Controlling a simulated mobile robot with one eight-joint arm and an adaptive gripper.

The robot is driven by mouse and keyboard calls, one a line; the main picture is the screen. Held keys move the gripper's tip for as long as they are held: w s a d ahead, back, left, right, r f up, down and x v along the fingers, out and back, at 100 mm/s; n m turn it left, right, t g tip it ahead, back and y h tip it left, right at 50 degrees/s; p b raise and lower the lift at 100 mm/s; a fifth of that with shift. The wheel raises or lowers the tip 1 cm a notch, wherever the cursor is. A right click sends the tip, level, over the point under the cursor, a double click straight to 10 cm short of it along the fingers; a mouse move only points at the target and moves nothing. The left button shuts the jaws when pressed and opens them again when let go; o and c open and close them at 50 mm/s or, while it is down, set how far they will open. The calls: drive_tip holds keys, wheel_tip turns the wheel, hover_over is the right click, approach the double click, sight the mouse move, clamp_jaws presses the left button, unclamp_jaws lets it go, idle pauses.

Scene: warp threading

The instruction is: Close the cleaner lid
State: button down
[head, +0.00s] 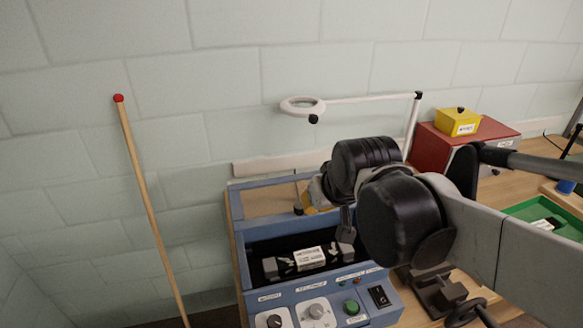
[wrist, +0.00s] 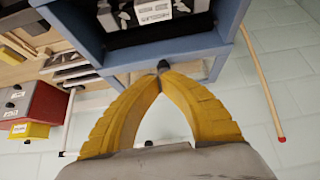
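The blue cleaner (head: 262,297) stands low at centre in the head view, its dark tub open on top with a labelled grey part (head: 309,257) inside. A blue frame with a tan middle (head: 270,202), seemingly the raised lid, is behind the tub. A small dark knob (head: 298,209) shows by it. My gripper (head: 312,196) is at this frame, partly hidden by my arm. In the wrist view, the yellow fingers of my gripper (wrist: 162,76) come together at their tips. A dark knob (wrist: 163,66) lies right at the tips; contact is unclear.
A wooden pole with a red end (head: 151,205) leans on the wall at left. A white ring lamp arm (head: 360,100) reaches over behind the cleaner. A red box (head: 430,143) with a yellow container (head: 457,122) and a green tray (head: 522,209) are to the right.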

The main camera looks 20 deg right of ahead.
drive_tip(key=w+d+f+p, duration=0.1)
drive_tip(key=w+p, duration=0.1)
drive_tip(key=w, duration=0.7)
drive_tip(key=w+f+p, duration=0.1)
drive_tip(key=w+p, duration=0.1)
drive_tip(key=w, duration=0.8)
drive_tip(key=w+d+f+p, duration=0.1)
drive_tip(key=w+p, duration=0.1)
drive_tip(key=w, duration=0.7)
drive_tip(key=shift+w+d+f, duration=0.15)
drive_tip(key=shift+d+f, duration=0.15)
drive_tip(key=shift+f, duration=0.05)
drive_tip(key=b+x, duration=0.2)
drive_tip(key=x, duration=0.8)
drive_tip(key=s, duration=0.3)
drive_tip(key=shift+s+r+b, duration=0.1)
drive_tip(key=shift+s+b, duration=0.3)
drive_tip(key=s+b, duration=0.1)
drive_tip(key=s, duration=1.7)
drive_tip(key=shift+s, duration=0.2)
